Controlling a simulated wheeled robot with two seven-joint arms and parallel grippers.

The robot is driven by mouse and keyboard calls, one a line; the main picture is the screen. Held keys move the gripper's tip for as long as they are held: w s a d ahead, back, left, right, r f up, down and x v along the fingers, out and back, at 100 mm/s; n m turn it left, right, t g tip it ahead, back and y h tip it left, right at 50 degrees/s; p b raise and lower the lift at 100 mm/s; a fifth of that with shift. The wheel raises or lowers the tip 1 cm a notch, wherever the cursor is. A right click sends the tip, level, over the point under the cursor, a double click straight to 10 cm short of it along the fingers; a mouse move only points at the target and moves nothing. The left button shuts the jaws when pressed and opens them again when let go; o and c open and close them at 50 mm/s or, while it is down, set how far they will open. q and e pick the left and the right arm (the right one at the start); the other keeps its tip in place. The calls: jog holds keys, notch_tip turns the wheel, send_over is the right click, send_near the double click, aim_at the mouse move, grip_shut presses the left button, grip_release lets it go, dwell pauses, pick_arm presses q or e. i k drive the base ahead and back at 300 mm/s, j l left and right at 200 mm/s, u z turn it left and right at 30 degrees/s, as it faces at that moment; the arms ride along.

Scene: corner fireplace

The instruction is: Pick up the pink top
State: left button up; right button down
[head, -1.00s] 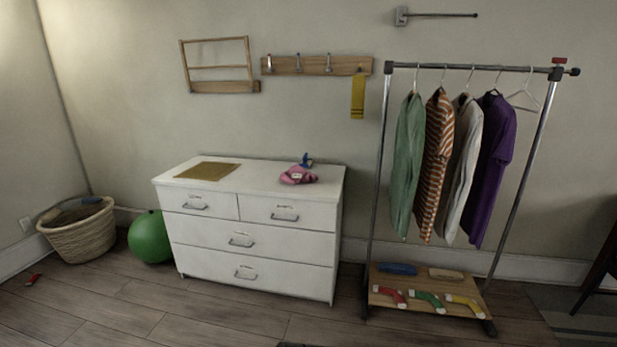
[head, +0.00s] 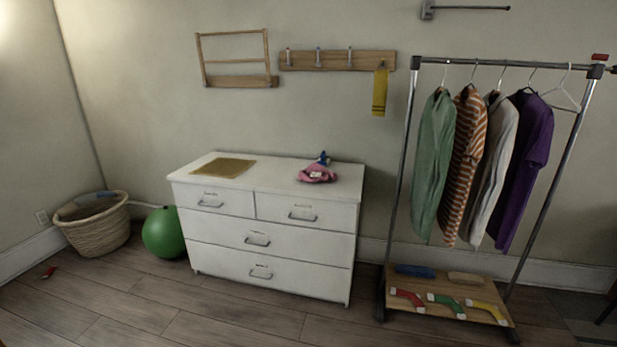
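The pink top (head: 317,174) lies crumpled on the top of the white dresser (head: 262,239), towards its right end. A small white patch shows on it. A small blue item (head: 323,158) sits right behind it; I cannot tell whether the two touch. Neither of my grippers is in view.
A brown mat (head: 224,168) lies on the dresser's left part. A green ball (head: 164,232) and a wicker basket (head: 94,225) stand to the left. A clothes rack (head: 400,170) with hanging shirts and socks on its shelf stands to the right. The floor (head: 190,310) in front is mostly clear.

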aim_at(315, 172)
jog(key=i+j, duration=0.15)
jog(key=i, duration=0.4)
jog(key=i+j, duration=0.2)
jog(key=i, duration=0.3)
jog(key=i+j, duration=0.15)
jog(key=i, duration=0.4)
jog(key=j+u, duration=0.05)
